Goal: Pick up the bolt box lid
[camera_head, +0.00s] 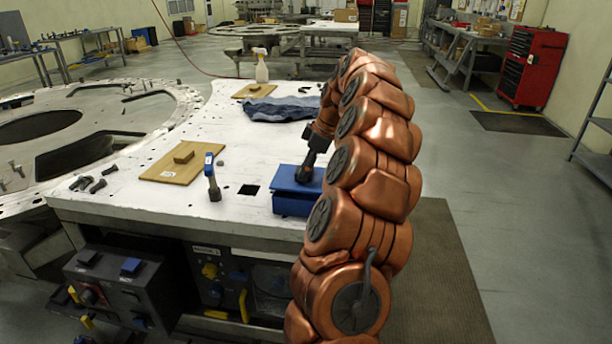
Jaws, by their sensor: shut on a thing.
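The bolt box (292,206) is blue and stands near the front right edge of the white plate table. Its blue lid (285,178) lies on or just above the box; I cannot tell whether there is a gap between them. My gripper (304,177) is at the top of the lid, pointing down, and is shut on it. The fingertips are small and dark here, and the part they grip is hidden. My copper arm covers the right side of the box.
A blue-topped tool (212,180) stands left of the box, beside a square hole (249,190). Further left are a wooden board (172,174) with a block and several loose bolts (97,185). A blue cloth (281,109) and spray bottle (261,68) are behind.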

